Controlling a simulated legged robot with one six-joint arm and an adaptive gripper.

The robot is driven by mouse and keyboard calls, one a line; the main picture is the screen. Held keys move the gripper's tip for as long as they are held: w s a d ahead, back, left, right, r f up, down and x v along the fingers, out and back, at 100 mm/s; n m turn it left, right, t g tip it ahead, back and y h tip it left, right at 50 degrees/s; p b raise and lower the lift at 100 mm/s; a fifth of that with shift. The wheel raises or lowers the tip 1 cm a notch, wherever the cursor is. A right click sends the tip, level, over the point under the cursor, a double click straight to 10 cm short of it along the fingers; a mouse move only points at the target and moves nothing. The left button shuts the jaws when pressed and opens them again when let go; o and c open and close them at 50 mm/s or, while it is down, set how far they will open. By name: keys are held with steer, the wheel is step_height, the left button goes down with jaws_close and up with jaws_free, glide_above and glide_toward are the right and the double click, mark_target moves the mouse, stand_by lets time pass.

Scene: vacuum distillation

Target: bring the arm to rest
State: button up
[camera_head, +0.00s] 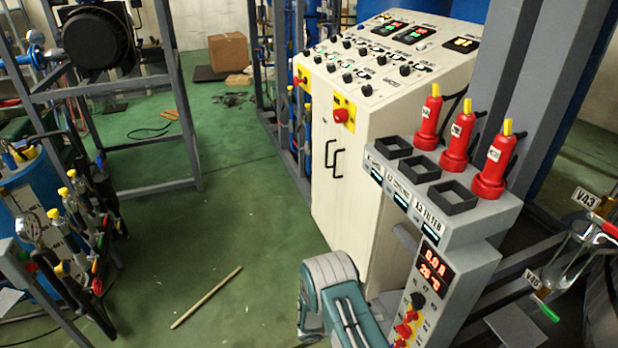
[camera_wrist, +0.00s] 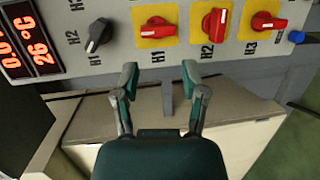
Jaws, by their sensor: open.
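My arm (camera_head: 345,300) shows at the bottom middle of the head view, folded low in front of the cream console. My gripper's fingers are hidden in that view. In the wrist view my gripper (camera_wrist: 158,80) is open, with its two teal fingertips apart and nothing between them. It is just below the grey panel (camera_wrist: 185,60) with the knobs. The red knobs H1 (camera_wrist: 156,28), H2 (camera_wrist: 214,26) and H3 (camera_wrist: 268,22) sit on yellow plates above the fingertips. A dark knob (camera_wrist: 99,35) and a red display (camera_wrist: 28,40) are to their left.
The cream console (camera_head: 350,190) stands behind my arm. The grey unit (camera_head: 440,205) with red bottle-like parts is close on the right. Glassware (camera_head: 575,255) stands at the far right. A wooden stick (camera_head: 206,297) lies on the green floor. Open floor (camera_head: 230,200) lies left of the console.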

steer(key=s+d+r+m+g+y, duration=0.15)
steer(key=r+y, duration=0.25)
steer(key=r, duration=0.9)
steer(key=s+a+r+m+g+y, duration=0.1)
steer(key=s+r+m+g+y, duration=0.15)
steer(key=r, duration=1.15)
steer(key=s+a+r+n+t+y, duration=0.1)
steer(key=s+a+r+t+y, duration=0.1)
steer(key=s+r+y, duration=0.3)
steer(key=s+a+r+n+t+y, duration=0.1)
steer(key=s+r+t+y, duration=0.4)
steer(key=s+r, duration=0.7)
steer(key=s+a, duration=0.1)
steer(key=s, duration=0.1)
steer(key=shift+s+a+t, duration=0.3)
steer(key=shift+s, duration=0.1)
